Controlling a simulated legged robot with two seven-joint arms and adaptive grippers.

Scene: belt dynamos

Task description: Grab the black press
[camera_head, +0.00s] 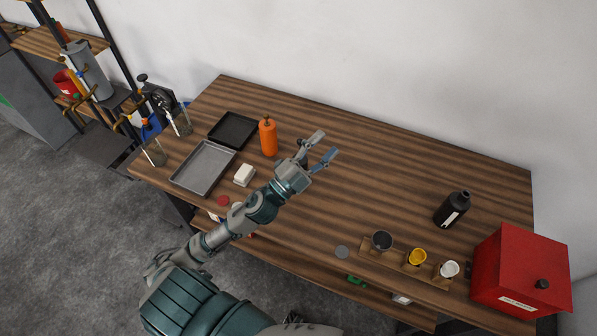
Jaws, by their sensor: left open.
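My left gripper (325,146) is open and empty above the middle of the wooden table, its two fingers spread to the upper right. A black device (158,97) shows at the far left beyond the table. I cannot tell for sure which of these is the black press. My right gripper is not in view.
An orange bottle (268,136) stands just left of the gripper. A black tray (233,130), a grey tray (204,168) and a white block (244,175) lie further left. A wooden rack with cups (405,262) and a red box (520,270) are at right. The table's centre right is clear.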

